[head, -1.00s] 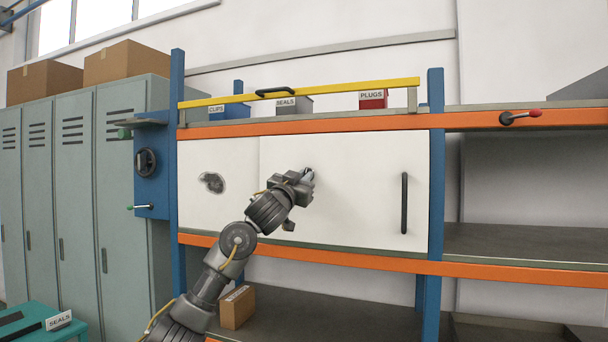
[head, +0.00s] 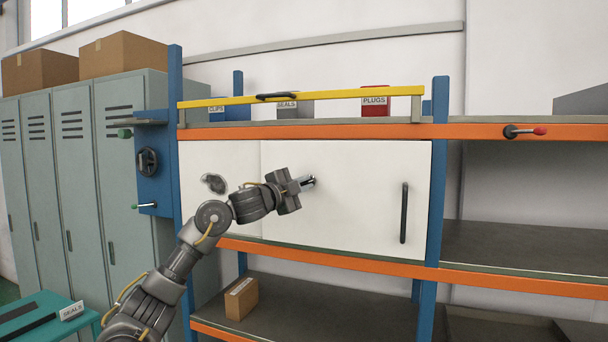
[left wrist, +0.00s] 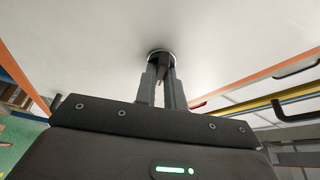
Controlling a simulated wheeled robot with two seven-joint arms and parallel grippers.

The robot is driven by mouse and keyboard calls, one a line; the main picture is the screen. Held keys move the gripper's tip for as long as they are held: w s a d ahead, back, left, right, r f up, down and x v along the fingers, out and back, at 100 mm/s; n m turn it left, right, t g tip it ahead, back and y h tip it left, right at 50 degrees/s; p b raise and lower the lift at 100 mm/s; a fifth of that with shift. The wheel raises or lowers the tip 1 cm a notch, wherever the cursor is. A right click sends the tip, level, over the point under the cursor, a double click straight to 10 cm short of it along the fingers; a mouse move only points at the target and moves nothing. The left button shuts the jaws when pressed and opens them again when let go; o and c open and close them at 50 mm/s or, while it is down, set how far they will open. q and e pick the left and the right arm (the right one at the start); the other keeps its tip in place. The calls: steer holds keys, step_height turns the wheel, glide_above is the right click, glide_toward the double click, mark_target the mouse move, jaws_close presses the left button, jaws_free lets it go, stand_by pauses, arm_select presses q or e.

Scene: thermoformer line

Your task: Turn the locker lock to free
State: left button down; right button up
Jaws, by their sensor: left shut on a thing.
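The locker is a white cabinet (head: 345,225) set in the blue and orange rack, with a black vertical handle (head: 404,213) at its right. Its lock (head: 313,179) is a small round fitting on the white front, mostly covered by my gripper in the head view. The lock's markings are not readable. My right gripper is not in view.
A yellow bar (head: 330,95) with a black grip runs above the cabinet, in front of several labelled bins. Grey lockers (head: 75,170) stand at left. A cardboard box (head: 241,298) is on the lower shelf.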

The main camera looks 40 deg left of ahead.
arm_select(q)
steer(key=shift+r+m+g+p, duration=0.1)
steer(key=shift+m+g+p, duration=0.7)
steer(key=shift+m+p, duration=1.25)
steer(key=c, duration=1.5)
jaws_free()
